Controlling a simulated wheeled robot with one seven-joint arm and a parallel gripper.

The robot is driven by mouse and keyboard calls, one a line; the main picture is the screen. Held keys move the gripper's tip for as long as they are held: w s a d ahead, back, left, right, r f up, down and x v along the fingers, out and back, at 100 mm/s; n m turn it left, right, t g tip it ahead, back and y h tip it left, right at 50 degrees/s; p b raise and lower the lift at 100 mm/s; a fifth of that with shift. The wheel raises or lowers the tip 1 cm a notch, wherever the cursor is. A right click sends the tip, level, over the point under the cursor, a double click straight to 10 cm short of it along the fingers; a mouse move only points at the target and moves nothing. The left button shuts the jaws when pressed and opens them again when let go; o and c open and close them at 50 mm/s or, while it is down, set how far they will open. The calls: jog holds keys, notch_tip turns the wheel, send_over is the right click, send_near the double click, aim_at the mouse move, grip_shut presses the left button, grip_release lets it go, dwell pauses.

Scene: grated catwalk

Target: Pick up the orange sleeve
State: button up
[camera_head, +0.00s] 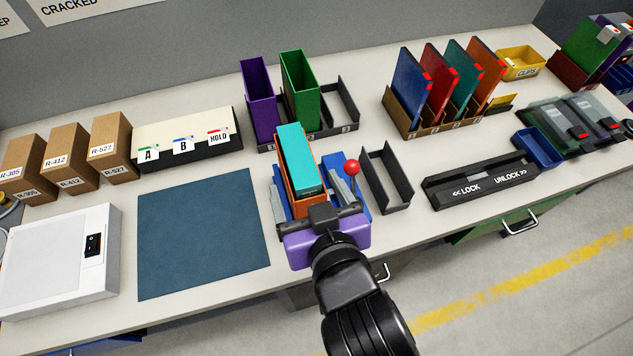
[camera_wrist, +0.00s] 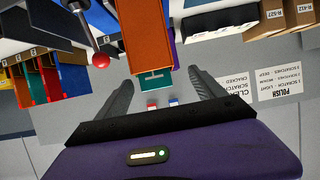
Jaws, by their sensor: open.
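The orange sleeve (camera_head: 285,186) stands in a blue fixture (camera_head: 360,199) near the bench's front, with a teal block (camera_head: 304,160) inside it. In the wrist view the orange sleeve (camera_wrist: 150,35) shows as a long orange face, with the teal end (camera_wrist: 152,80) at its near opening. My gripper (camera_head: 311,199) has a purple body and reaches in from the front. In the wrist view my gripper (camera_wrist: 160,77) is open, its dark fingers spread either side of the sleeve's near end. I cannot tell whether either finger touches the sleeve.
A red-knobbed lever (camera_head: 352,168) rises just right of the sleeve. A dark empty holder (camera_head: 387,178) stands further right. A rack with purple (camera_head: 258,98) and green (camera_head: 299,90) sleeves is behind. A blue mat (camera_head: 204,235) lies clear at left.

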aim_at(299, 162)
jog(key=shift+w+a, duration=0.15)
jog(key=shift+w, duration=0.3)
jog(key=shift+d+p+x, duration=0.15)
jog(key=shift+p+x, duration=0.3)
jog(key=shift+x, duration=1.3)
jog(key=shift+d+p+x, duration=0.15)
jog(key=shift+p+x, duration=0.3)
jog(key=shift+x, duration=1.35)
jog(key=c, duration=1.7)
grip_shut()
jog(key=shift+r, duration=0.1)
